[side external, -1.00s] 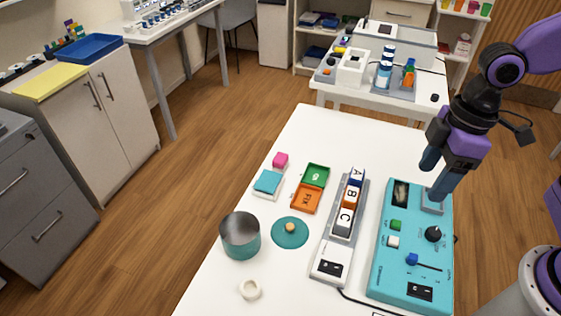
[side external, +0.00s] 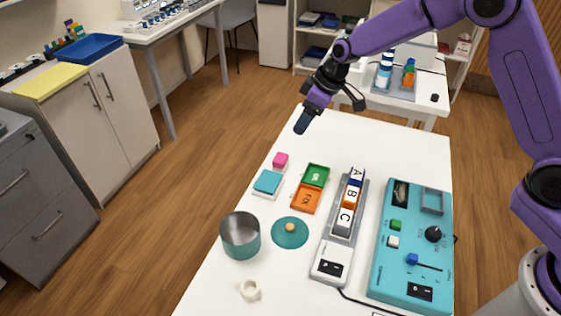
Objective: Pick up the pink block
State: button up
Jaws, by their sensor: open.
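The pink block (side external: 281,160) sits near the far left edge of the white table, just behind a teal square block. My gripper (side external: 301,124) is in the air above the far end of the table, up and to the right of the pink block in the picture, and apart from it. The jaws are open, and nothing shows between them. From this angle the fingers overlap, so the gap between them is hidden.
Near the pink block are the teal square block (side external: 267,182), a green tray (side external: 316,175) and an orange tray (side external: 306,198). A lettered block rack (side external: 328,262), teal panel (side external: 388,276), metal cup (side external: 240,236), teal disc (side external: 290,233) and white ring (side external: 250,290) also stand here.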

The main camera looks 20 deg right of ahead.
send_near(281, 157)
jog(key=x, duration=0.5)
jog(key=shift+x, duration=2.6)
jog(key=shift+c, duration=0.3)
jog(key=c, duration=0.7)
